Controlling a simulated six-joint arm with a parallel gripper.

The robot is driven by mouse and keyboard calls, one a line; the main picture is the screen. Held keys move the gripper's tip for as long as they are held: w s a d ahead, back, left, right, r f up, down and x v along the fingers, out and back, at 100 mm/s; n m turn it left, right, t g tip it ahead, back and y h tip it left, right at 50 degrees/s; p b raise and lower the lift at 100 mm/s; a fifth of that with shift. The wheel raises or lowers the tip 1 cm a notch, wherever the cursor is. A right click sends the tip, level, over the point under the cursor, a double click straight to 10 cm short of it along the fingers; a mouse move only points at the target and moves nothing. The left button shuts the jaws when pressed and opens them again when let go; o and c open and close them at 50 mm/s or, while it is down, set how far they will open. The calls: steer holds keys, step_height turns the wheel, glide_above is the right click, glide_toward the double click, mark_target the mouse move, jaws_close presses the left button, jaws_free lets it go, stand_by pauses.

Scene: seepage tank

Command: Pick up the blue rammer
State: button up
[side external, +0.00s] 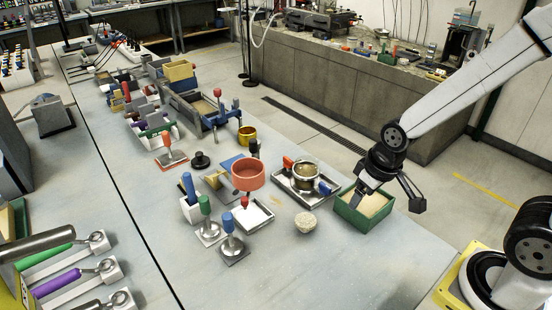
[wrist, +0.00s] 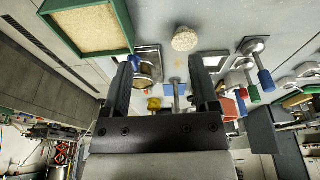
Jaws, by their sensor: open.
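The blue rammer (side external: 230,239) has an upright blue handle on a grey square metal plate and stands on the grey table, in front of the other tools. In the wrist view, what looks like the same rammer (wrist: 265,79) is at the right, outside the fingers. My gripper (side external: 388,202) is open and empty at the green sand tray (side external: 373,222), well right of the rammer. Its two black fingers (wrist: 162,63) are spread in the wrist view, with nothing held between them.
A green-handled rammer (side external: 205,206) stands close behind the blue one. A white block with a blue handle (side external: 188,183), a red ring (side external: 248,174), a white tray (side external: 252,217) and a pale round lump (side external: 306,222) are nearby. The table's front is clear.

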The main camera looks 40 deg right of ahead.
steer(key=w+a+n+y, duration=0.2)
steer(key=w+a+n, duration=0.65)
steer(key=w, duration=0.25)
steer(key=n+g+y, duration=0.1)
steer(key=n+y, duration=0.1)
steer(key=n, duration=0.4)
glide_above(230, 214)
steer(key=d, duration=0.2)
steer(key=shift+s+a+r, duration=0.15)
steer(key=shift+s, duration=0.1)
steer(key=shift+x, duration=1.3)
steer(key=shift+s, duration=0.1)
steer(key=shift+x, duration=2.6)
steer(key=shift+s, duration=0.15)
steer(key=shift+c, duration=0.2)
jaws_close()
